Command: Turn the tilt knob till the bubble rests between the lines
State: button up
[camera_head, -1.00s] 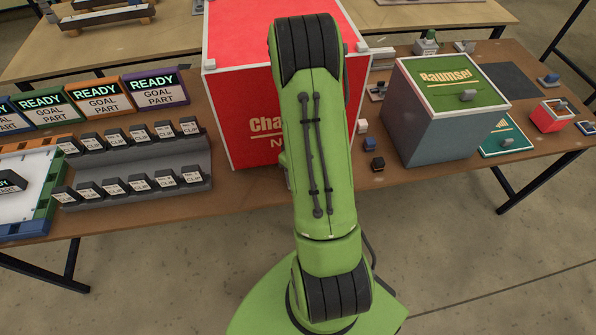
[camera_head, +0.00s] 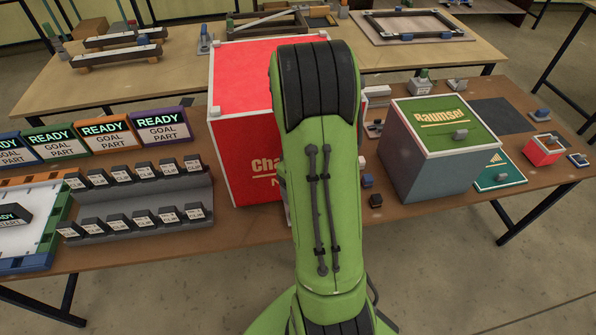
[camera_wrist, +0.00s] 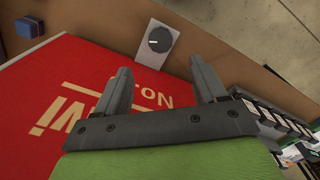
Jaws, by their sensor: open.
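A dark round knob (camera_wrist: 159,39) with a pale mark sits on a light grey plate beside the red box in the wrist view. I cannot tell for certain that it is the tilt knob. No bubble or lines can be made out in either view. My gripper (camera_wrist: 160,64) is open and empty, its two fingers apart. The knob lies beyond the fingertips, roughly in line with the gap between them. In the head view my green arm hides the gripper and the knob.
The large red box (camera_head: 240,80) stands close behind my arm. A grey box with a green top (camera_head: 440,122) stands to the right. Racks of small black blocks (camera_head: 135,205) and READY signs (camera_head: 105,132) are at the left. A second table (camera_head: 135,75) is behind.

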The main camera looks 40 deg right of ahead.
notch_tip(320, 180, up, 5)
jog(key=shift+f+p, duration=0.1)
jog(key=shift+p, duration=0.25)
jog(key=s+a+r+t, duration=0.1)
jog(key=a+r+t, duration=0.2)
jog(key=a+r, duration=0.85)
jog(key=s+a+r+t+p, duration=0.1)
jog(key=s+a+r+t, duration=0.1)
jog(key=s+a+r, duration=0.3)
jog(key=s+a, duration=0.3)
jog(key=s, duration=0.1)
jog(key=shift+s+a+r+t, duration=0.2)
jog(key=shift+s+a+t, duration=0.1)
jog(key=shift+s+a, duration=0.1)
jog(key=shift+d, duration=0.1)
